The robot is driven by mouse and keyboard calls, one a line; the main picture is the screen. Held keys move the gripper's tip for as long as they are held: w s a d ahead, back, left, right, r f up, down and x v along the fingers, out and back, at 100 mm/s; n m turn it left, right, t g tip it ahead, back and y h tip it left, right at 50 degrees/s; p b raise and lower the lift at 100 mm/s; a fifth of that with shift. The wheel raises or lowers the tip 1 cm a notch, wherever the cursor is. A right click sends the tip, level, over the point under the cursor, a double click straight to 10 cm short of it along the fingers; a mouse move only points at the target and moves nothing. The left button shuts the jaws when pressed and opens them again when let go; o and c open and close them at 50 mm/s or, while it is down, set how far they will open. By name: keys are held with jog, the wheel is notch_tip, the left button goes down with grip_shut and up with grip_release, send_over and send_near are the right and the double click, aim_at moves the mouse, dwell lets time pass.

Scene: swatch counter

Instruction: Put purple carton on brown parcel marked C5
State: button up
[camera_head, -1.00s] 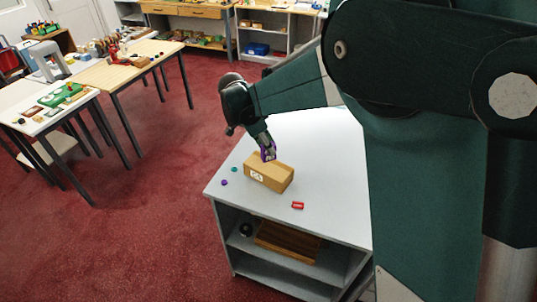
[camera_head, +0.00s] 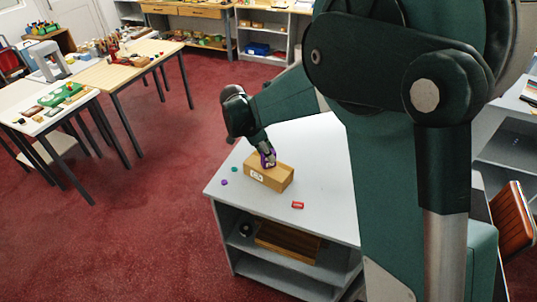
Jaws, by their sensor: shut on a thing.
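The brown parcel (camera_head: 280,180) lies on the grey counter top near its left part, with a white label on its front face; the label's writing is too small to read. My gripper (camera_head: 266,153) is just above the parcel and shut on the purple carton (camera_head: 267,160). The carton looks upright and partly hidden by the fingers. Its lower end appears at the parcel's top face; I cannot tell whether it touches.
On the counter (camera_head: 327,216) lie a red piece (camera_head: 297,205) at the front, a purple piece (camera_head: 224,183) and a teal piece (camera_head: 234,169) left of the parcel. A brown slatted thing (camera_head: 287,241) sits on the shelf below. Tables stand at the far left.

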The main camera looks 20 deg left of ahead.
jog(key=shift+f, duration=0.15)
jog(key=o, duration=0.9)
jog(key=v, duration=1.2)
jog(key=shift+r, duration=0.2)
